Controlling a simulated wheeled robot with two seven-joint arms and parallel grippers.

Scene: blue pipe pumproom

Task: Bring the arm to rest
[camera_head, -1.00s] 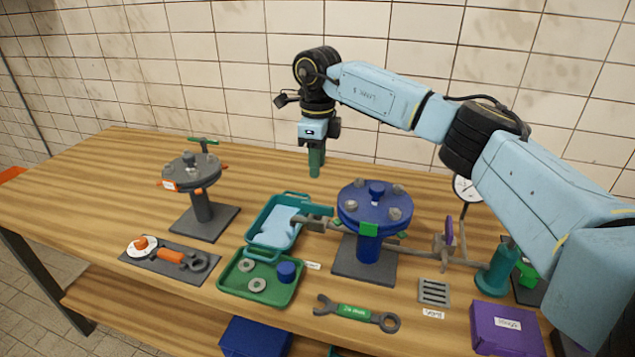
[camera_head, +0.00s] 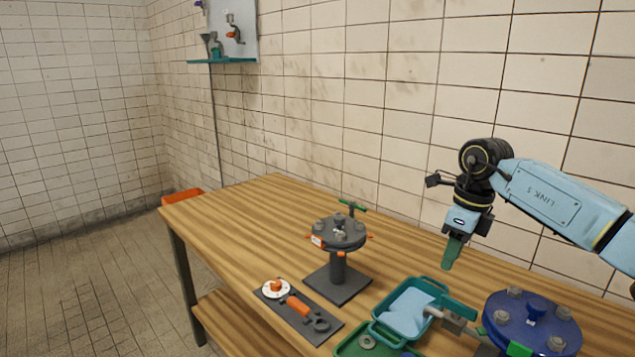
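My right arm comes in from the right edge, bent downward at the wrist. Its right gripper (camera_head: 453,251) points down above the table, behind the teal tray and left of the blue flanged stand. The green fingers overlap from this side, so I cannot tell whether they are open or shut. Nothing shows hanging from them. My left gripper is not in view.
The wooden table (camera_head: 262,215) holds a grey flanged stand (camera_head: 338,233), a dark plate (camera_head: 331,334) with an orange-handled tool, a teal tray (camera_head: 447,296), a green tray (camera_head: 349,348) and a blue flanged stand (camera_head: 530,325). The table's far left is bare.

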